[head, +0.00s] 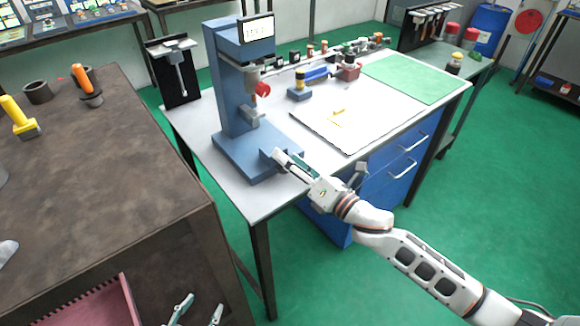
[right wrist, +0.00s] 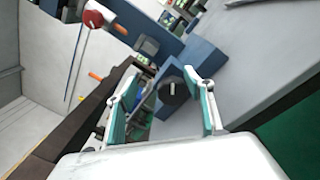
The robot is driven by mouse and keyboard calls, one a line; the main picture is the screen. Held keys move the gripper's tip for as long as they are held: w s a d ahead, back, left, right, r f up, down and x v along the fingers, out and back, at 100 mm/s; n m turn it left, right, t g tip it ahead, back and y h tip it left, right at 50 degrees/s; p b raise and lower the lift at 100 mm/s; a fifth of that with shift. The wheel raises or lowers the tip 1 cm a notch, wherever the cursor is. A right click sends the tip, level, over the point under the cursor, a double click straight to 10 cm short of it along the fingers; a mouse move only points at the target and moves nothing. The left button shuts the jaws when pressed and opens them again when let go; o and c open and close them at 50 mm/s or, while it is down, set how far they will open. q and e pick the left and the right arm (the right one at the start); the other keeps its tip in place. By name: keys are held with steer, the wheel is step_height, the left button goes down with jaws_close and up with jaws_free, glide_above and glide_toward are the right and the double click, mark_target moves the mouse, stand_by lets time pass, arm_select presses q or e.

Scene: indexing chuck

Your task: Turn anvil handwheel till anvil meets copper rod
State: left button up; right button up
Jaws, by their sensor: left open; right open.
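A blue upright measuring device (head: 232,100) with a small display (head: 256,28) stands at the left end of the white-topped table. A red round part (head: 262,89) shows on its column, above a grey block (head: 250,117). In the right wrist view, a dark round knob (right wrist: 173,91), probably the anvil handwheel, sits against a blue block. My right gripper (right wrist: 165,76) is open, with the knob visible between its fingers; contact is unclear. It also shows beside the device's base in the head view (head: 318,160). My left gripper (head: 197,309) is open and empty, low by the brown bench. I cannot make out the copper rod.
A white board (head: 365,118) and a green mat (head: 412,76) lie on the table, with several small parts behind. The brown bench (head: 90,180) at left holds a yellow-handled tool (head: 17,117) and an orange-handled one (head: 81,77). Green floor is open at right.

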step_height(320, 180, up, 8)
steer(key=shift+f, duration=0.2)
steer(key=shift+a, duration=0.1)
